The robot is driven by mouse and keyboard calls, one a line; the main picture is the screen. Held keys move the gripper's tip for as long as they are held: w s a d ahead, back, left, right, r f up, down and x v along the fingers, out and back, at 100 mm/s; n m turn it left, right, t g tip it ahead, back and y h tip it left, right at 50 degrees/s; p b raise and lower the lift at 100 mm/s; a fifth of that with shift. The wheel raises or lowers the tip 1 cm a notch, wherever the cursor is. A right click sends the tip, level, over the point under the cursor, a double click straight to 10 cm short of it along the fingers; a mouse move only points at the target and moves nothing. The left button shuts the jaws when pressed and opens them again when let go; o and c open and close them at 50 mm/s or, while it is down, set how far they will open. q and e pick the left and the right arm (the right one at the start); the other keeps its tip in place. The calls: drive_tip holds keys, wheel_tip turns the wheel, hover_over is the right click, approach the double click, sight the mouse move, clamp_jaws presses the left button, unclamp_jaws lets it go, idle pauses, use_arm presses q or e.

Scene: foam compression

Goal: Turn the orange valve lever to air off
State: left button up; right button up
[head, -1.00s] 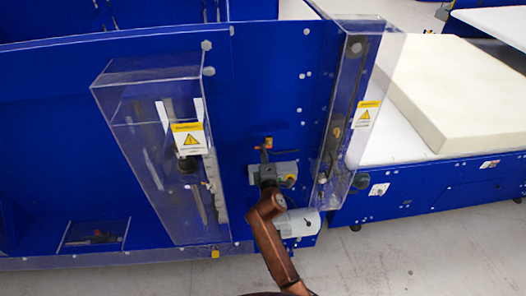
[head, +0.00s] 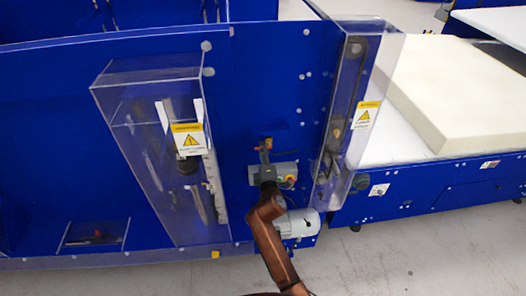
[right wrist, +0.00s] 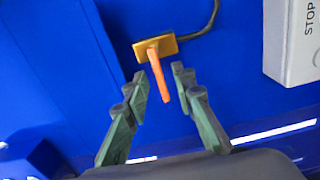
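The orange valve lever (right wrist: 160,77) sticks out from a yellow-orange valve body (right wrist: 156,46) on the blue panel. In the right wrist view it points down, slightly to the right. My right gripper (right wrist: 161,84) is open, with one finger on each side of the lever's lower part in the picture. Gaps show between lever and fingers, so it is not gripped. In the head view the valve (head: 267,142) is small, just above my right gripper (head: 264,155), which partly covers it. My left gripper is not in view.
A grey box marked STOP (right wrist: 291,40) is at right in the wrist view. A dark hose (right wrist: 203,27) runs from the valve. In the head view clear guards (head: 170,100) (head: 345,110) flank the valve, and a white motor (head: 297,224) sits below.

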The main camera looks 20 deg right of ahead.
drive_tip(key=v, duration=0.7)
drive_tip(key=shift+s, duration=0.2)
